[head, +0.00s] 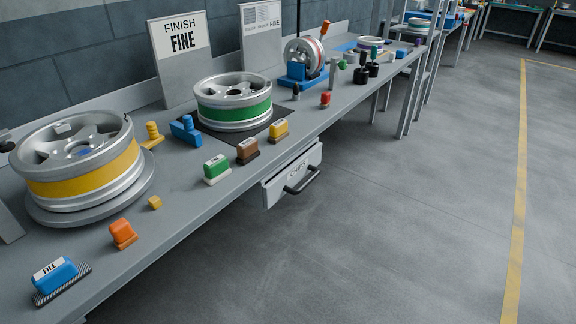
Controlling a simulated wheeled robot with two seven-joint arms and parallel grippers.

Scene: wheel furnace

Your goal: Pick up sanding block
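Several small handled blocks stand along the bench's front edge, and I cannot tell which one the task means. A green block (216,167) with a pale base and a brown block (247,149) with a dark base stand at mid-bench. A yellow block (278,128) with a dark base is just beyond them. An orange block (122,232) stands nearer. A blue block labelled FILE (55,273) on a striped base lies at the near left. Neither of my grippers is in view.
A yellow-banded wheel (90,180) sits on a round stand at left. A green-banded wheel (232,108) lies on a dark mat behind the blocks. A FINISH FINE sign (182,50) stands behind. An open drawer (290,178) juts from the bench. The floor at right is clear.

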